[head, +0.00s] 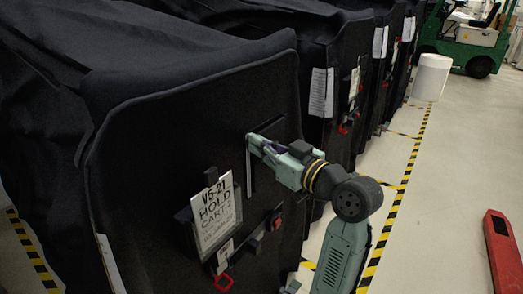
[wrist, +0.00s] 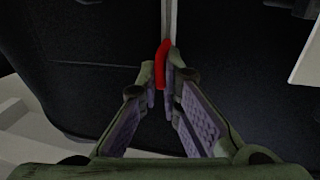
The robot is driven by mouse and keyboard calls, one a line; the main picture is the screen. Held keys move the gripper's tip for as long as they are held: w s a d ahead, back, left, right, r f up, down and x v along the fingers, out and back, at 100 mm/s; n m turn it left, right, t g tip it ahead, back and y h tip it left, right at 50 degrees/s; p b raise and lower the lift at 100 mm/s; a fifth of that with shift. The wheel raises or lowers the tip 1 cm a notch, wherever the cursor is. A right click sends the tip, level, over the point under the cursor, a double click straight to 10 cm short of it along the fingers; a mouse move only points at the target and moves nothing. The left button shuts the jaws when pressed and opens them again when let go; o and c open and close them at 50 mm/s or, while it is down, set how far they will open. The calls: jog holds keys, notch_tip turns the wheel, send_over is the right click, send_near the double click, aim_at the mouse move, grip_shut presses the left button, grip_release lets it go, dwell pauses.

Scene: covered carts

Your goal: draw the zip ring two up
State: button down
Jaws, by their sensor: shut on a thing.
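The red zip ring (wrist: 161,62) hangs at a pale zip line (wrist: 172,18) on the dark cover in the wrist view. My gripper (wrist: 160,93) has its fingertips closed on the ring's lower part, one finger on each side. In the head view my gripper (head: 254,142) reaches from the right to the front of the nearest covered cart (head: 140,150). It is at the upper end of the pale vertical zip line (head: 249,172). My fingers hide the ring in the head view.
A sign (head: 213,212) reading "V5-21 HOLD CART" is left of the zip line. A red loop (head: 223,284) hangs lower down. More covered carts stand behind. Striped tape (head: 400,192) crosses the floor. A red object (head: 503,250) lies at right, with open floor between.

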jog(key=c, duration=1.7)
grip_release()
jog(key=v, duration=1.2)
